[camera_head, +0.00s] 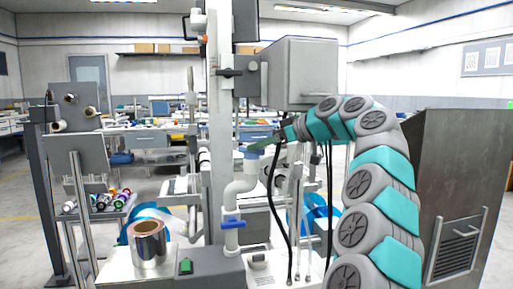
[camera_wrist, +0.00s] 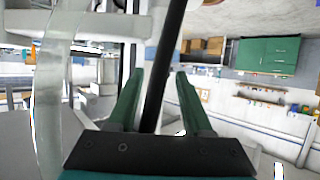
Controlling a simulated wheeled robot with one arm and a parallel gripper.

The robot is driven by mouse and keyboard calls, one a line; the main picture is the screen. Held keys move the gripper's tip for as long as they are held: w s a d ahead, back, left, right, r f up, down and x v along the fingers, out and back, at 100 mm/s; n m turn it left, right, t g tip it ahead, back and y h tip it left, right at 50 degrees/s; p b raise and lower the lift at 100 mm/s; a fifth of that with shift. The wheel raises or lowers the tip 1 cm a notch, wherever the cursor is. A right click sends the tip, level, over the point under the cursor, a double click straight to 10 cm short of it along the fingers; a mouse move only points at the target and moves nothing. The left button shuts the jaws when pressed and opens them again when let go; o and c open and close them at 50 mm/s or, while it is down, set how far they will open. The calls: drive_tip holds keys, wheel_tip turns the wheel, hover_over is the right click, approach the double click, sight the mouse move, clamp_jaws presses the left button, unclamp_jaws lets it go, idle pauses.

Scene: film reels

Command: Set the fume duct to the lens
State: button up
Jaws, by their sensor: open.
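A pale tube (camera_wrist: 48,100) stands left of the fingers. I cannot make out a lens.
A grey box (camera_head: 298,72) is mounted above my wrist. Black cables (camera_head: 273,200) hang below it. A shiny film roll (camera_head: 147,243) stands on the machine at the front left. A large grey cabinet (camera_head: 455,150) is close on the right. Workbenches line the back.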

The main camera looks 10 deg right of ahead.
drive_tip(key=v, duration=0.5)
drive_tip(key=shift+s+d+r, duration=0.2)
drive_tip(key=shift+s+d, duration=0.05)
drive_tip(key=shift+c, duration=0.2)
